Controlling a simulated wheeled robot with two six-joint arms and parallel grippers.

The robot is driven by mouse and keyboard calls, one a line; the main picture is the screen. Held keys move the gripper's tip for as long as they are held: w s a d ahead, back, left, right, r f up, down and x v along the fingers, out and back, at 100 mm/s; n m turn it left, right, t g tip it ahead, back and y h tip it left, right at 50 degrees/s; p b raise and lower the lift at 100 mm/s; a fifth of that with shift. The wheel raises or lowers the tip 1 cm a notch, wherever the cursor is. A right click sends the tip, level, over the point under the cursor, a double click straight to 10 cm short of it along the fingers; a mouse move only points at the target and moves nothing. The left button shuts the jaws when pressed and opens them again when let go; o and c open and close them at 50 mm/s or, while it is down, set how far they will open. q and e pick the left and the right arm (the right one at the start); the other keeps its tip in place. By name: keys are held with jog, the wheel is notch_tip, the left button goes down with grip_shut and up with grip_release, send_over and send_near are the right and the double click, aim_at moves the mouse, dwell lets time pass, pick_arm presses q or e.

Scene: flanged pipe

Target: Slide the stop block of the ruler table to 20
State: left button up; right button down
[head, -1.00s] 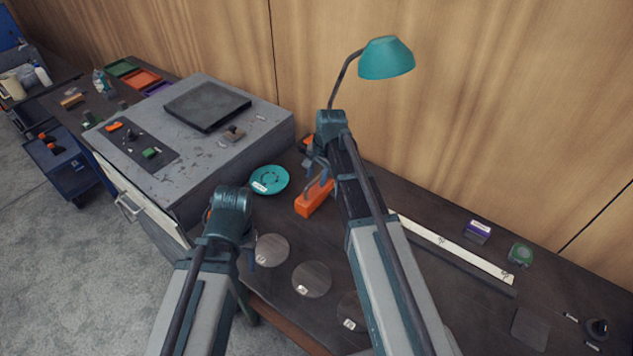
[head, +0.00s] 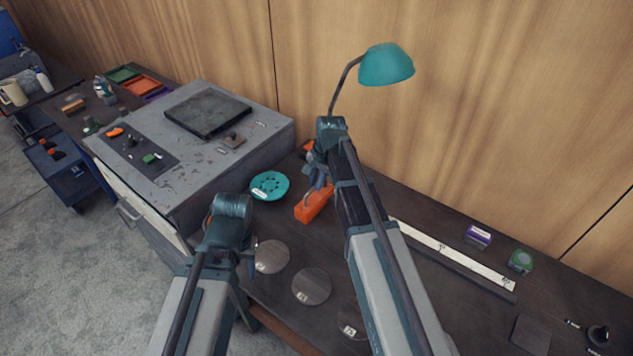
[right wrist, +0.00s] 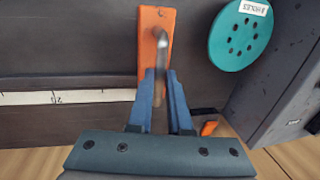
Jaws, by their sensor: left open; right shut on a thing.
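The orange stop block (head: 314,203) with a bent metal handle stands at the ruler's left end in the head view. In the right wrist view the block (right wrist: 152,58) is upright in the picture, beside the white ruler strip (right wrist: 85,97). A mark that looks like 20 (right wrist: 56,97) shows left of the block, apart from it. The ruler (head: 450,253) runs right in the head view, partly hidden by my right arm. My right gripper (right wrist: 160,85) is shut on the block's handle. My left gripper (head: 250,262) is open, low over the table's left part, its fingers mostly hidden.
A teal disc (head: 269,186) lies left of the block, near the grey cabinet (head: 215,180). Round plates (head: 311,286) lie in front. A teal lamp (head: 386,64) hangs above. A purple box (head: 478,236) and a green round item (head: 521,261) stand behind the ruler.

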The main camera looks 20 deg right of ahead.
dwell(0.9)
jog(key=s+d, duration=1.2)
jog(key=s, duration=0.3)
jog(key=shift+s+d, duration=0.15)
jog(key=shift+s, duration=0.25)
jog(key=c, duration=0.8)
grip_release()
jog(key=shift+c, duration=0.2)
notch_tip(320, 180, up, 14)
jog(key=s+d+p, duration=0.1)
jog(key=s+p, duration=0.1)
jog(key=p, duration=1.1)
jog(key=shift+d+f+p, duration=0.2)
jog(key=shift+d+p, duration=0.1)
jog(key=shift+d, duration=0.05)
